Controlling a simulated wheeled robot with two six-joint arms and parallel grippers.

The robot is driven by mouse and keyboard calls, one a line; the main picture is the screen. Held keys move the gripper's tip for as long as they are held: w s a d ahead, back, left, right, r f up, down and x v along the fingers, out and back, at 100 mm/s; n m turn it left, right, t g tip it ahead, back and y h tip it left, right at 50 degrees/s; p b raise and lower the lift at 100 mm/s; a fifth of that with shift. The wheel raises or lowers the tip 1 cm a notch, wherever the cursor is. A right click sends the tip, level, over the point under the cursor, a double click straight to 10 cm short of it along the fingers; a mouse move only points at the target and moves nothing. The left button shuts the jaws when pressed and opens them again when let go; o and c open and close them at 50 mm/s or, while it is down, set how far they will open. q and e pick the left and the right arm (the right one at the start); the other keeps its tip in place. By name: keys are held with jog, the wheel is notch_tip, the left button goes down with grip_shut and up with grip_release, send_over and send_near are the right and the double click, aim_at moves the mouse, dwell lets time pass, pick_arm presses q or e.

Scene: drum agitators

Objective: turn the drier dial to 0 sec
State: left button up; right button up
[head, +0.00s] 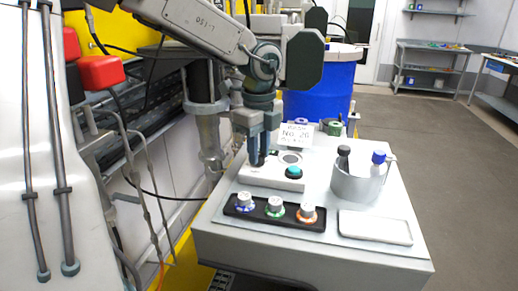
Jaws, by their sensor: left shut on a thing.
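The drier (267,181) is a low white box on the grey cabinet top, with a teal button (293,171) and a round grey plate (290,157) on it. My left gripper (259,160) points straight down over the drier's left end, and its dark fingers are shut on the drier dial. The fingers and the wrist hide the dial, so its setting cannot be read. My right gripper is not in view.
In front are a black strip with three coloured-ring knobs (275,208) and a white tray (374,228). A grey round holder (357,186) with bottles stands at right. Behind are a label card (296,135) and a blue drum (320,91).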

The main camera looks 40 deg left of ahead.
pick_arm(q)
jog(key=shift+r+n, duration=0.1)
jog(key=shift+n, duration=0.8)
jog(key=o, duration=1)
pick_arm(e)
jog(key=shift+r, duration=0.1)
pick_arm(q)
notch_tip(320, 180, up, 2)
jog(key=p, duration=0.2)
jog(key=shift+r+p, duration=0.25)
jog(key=shift+p, duration=0.05)
notch_tip(320, 180, up, 3)
jog(key=p, duration=0.2)
jog(key=shift+f+p, duration=0.2)
jog(key=shift+p, duration=0.1)
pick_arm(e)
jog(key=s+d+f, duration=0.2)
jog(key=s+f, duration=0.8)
pick_arm(q)
jog(key=shift+r+p, duration=2.75)
jog(key=shift+r, duration=0.05)
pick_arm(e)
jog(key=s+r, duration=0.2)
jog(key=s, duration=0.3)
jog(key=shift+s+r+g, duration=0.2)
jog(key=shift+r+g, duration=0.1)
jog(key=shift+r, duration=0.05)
